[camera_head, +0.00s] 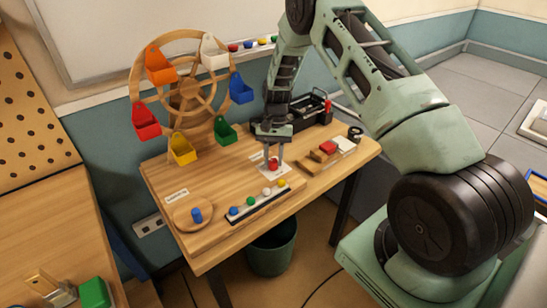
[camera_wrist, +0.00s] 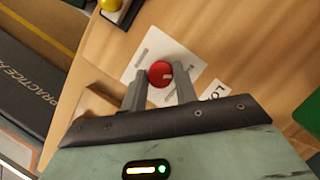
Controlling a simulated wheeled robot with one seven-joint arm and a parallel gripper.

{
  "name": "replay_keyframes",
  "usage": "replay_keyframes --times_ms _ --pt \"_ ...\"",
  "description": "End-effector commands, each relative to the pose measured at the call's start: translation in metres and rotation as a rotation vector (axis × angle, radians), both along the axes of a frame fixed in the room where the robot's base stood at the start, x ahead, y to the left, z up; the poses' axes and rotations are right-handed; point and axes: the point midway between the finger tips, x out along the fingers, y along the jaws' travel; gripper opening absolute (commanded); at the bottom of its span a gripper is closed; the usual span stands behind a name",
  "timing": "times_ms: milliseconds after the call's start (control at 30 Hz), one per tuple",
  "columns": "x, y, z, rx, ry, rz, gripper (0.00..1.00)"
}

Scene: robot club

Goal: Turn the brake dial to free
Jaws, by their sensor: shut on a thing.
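The brake dial is a red round knob with a pale mark, seen in the wrist view (camera_wrist: 158,71) and in the head view (camera_head: 273,162). It sits on a white plate (camera_wrist: 139,62) on the wooden table. Small grey lettering on the plate is too blurred to read, so I cannot tell which setting the mark faces. My gripper (camera_head: 273,159) points down over the plate, one finger on each side of the knob. In the wrist view my gripper (camera_wrist: 160,84) is shut on the dial, and its fingers hide part of the plate.
A wooden wheel (camera_head: 189,93) with several coloured buckets stands at the table's back left. A tray with coloured balls (camera_head: 258,205) lies in front of the plate. A round wooden base with a blue peg (camera_head: 196,215) is front left. A black toolbox (camera_head: 305,110) stands behind.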

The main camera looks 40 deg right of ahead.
Motion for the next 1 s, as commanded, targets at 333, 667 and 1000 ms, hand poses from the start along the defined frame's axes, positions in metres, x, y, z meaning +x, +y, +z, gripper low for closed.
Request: replay_keyframes --times_ms 333,667,1000 --pt "0.0 0.0 0.0 0.0 -0.001 0.0 0.51" --pt "0.004 -0.003 0.008 -0.001 -0.004 -0.001 0.51" --pt "0.024 -0.021 0.072 -0.002 -0.008 -0.002 0.51"
